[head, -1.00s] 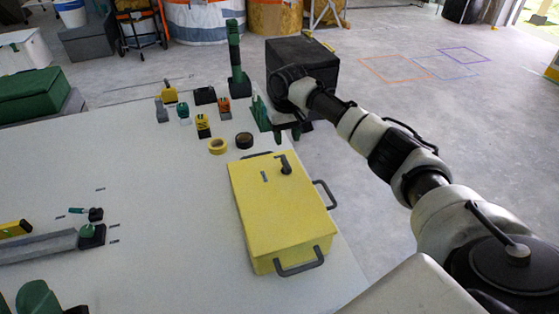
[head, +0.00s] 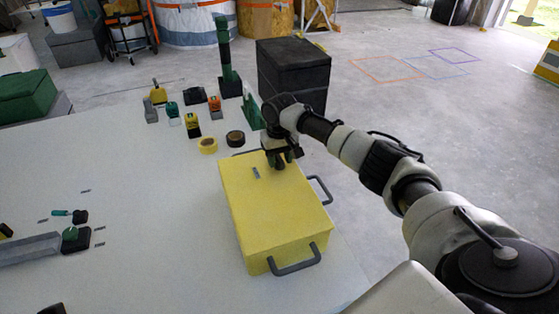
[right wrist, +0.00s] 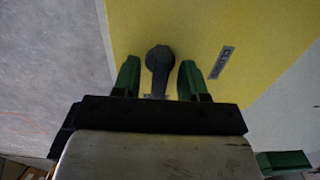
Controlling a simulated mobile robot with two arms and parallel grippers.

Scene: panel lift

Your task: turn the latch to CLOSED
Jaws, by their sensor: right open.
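The yellow panel box (head: 270,215) stands on the white table. Its dark grey latch (right wrist: 159,60) shows in the right wrist view, with a round hub and a lever pointing back toward my gripper. A grey label reading CLOSED (right wrist: 222,62) lies to the right of the latch, apart from the lever. My right gripper (head: 283,165) is over the box's far part and hides the latch in the head view. In the right wrist view its green fingers (right wrist: 158,68) are open, one on each side of the latch; contact cannot be told. My left gripper is not in view.
The box has grey handles on its right side and near side (head: 295,262). Yellow tape (head: 208,146), dark tape (head: 235,138) and several small tools stand beyond it. A black case (head: 293,75) is behind my right gripper.

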